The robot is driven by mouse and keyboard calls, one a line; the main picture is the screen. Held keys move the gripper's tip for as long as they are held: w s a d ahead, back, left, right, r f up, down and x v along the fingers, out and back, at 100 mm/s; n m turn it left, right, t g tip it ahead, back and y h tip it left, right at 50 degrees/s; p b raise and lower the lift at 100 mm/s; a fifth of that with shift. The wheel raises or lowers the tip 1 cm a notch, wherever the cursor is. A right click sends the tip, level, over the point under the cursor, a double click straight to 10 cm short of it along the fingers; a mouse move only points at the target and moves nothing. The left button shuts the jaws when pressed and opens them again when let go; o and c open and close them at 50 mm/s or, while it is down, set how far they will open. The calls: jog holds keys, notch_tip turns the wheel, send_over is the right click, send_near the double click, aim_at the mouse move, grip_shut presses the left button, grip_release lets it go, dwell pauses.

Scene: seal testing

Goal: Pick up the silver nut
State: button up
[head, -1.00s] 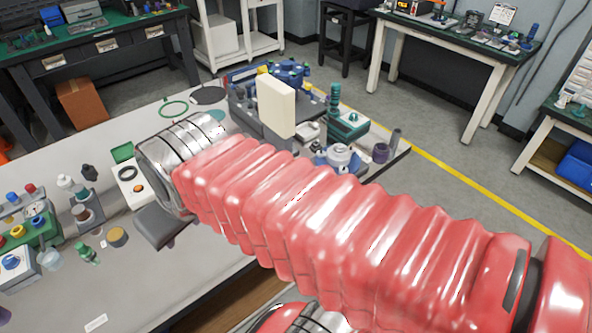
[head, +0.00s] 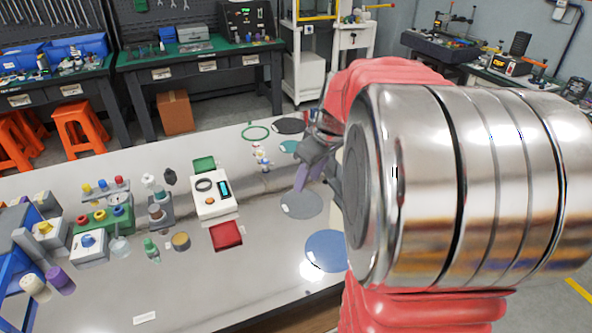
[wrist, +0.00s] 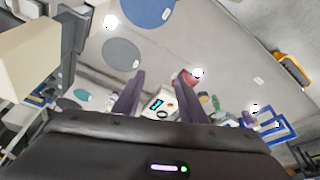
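I cannot make out a silver nut in either view; the large metal wrist of my arm hides part of the table in the head view. My gripper (head: 305,172) is over the far right part of the grey table (head: 120,285), partly hidden behind my wrist. In the wrist view my gripper (wrist: 160,82) shows two purple fingers spread apart with nothing held between them. A white device with a cyan display (head: 213,194) stands on the table left of the gripper; it also shows between the fingers in the wrist view (wrist: 158,104).
A red pad (head: 226,236), a green pad (head: 204,164), grey (head: 302,204) and blue (head: 328,250) discs and a small white-and-blue item (head: 262,158) lie near the gripper. Button boxes (head: 103,219) stand at left. A cream block (wrist: 28,55) is close beside the gripper.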

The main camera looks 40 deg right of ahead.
jog(key=s+d+f, duration=0.2)
jog(key=d+f, duration=0.2)
jog(key=d, duration=0.5)
jog(key=s+d+f, duration=0.2)
jog(key=d+f, duration=0.3)
jog(key=d, duration=0.4)
jog(key=s+d+f+n+y, duration=0.1)
jog(key=d+f, duration=0.3)
jog(key=d, duration=0.5)
jog(key=shift+s+f+t, duration=0.4)
jog(key=shift+s, duration=0.3)
jog(key=x, duration=0.8)
jog(key=shift+f, duration=0.25)
jog(key=shift+w, duration=0.1)
jog(key=shift+a+x, duration=0.2)
jog(key=shift+x, duration=2.45)
